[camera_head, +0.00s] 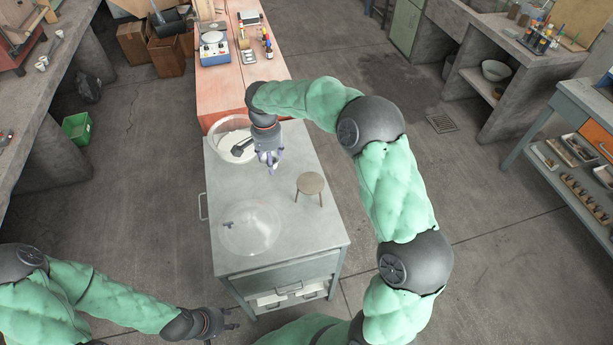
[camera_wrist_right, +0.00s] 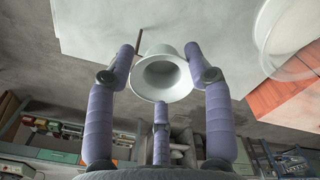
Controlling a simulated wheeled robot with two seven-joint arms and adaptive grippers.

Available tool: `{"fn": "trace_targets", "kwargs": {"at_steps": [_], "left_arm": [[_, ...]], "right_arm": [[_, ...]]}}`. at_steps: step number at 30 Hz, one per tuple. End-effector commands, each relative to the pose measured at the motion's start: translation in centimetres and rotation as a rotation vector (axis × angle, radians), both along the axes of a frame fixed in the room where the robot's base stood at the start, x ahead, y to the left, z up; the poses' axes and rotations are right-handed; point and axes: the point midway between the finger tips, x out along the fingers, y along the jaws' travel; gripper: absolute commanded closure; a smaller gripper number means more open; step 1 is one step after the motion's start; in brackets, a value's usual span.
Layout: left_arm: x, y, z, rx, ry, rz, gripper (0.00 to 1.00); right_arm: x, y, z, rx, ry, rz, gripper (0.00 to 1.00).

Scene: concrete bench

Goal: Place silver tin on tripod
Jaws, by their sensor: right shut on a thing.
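The silver tin (camera_wrist_right: 165,62) is a pale, flared round cup. In the right wrist view it sits between the purple fingers of my right gripper (camera_wrist_right: 163,72), which is shut on it, with its open mouth facing the camera. In the head view my right gripper (camera_head: 271,163) hangs over the grey bench, left of and behind the tripod; the tin is mostly hidden there. The tripod (camera_head: 311,183) is a small round brown top on thin legs, upright, with nothing on it. My left gripper (camera_head: 232,319) is open and empty, low beside the bench's front left corner.
A white bowl (camera_head: 222,149) with a dark-handled thing in it stands at the back left of the grey bench (camera_head: 318,240). A clear bowl (camera_head: 262,238) with a small purple item stands at the front. A reddish bench (camera_head: 216,92) with instruments adjoins behind.

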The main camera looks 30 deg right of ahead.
Motion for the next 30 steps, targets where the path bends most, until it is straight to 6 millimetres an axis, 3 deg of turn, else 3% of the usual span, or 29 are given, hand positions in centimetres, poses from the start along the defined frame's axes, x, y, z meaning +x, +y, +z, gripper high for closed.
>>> {"fn": "trace_targets", "kwargs": {"at_steps": [6,13,26,30], "left_arm": [[-0.1,0.0,1.9,0.000,0.001,0.001,0.60],[0.0,0.0,2.2,0.000,0.001,0.001,0.60],[0.0,0.0,1.2,0.000,0.001,0.001,0.60],[0.0,0.0,0.8,0.000,0.001,0.001,0.60]], "right_arm": [[4.3,-1.3,2.3,0.005,0.000,-0.378,0.62],[5.5,-2.1,2.7,0.007,0.002,-0.539,0.62],[-0.5,-7.6,-0.9,0.007,0.002,-0.547,0.62],[-2.2,-9.1,-3.2,0.007,0.003,-0.547,0.62]]}}
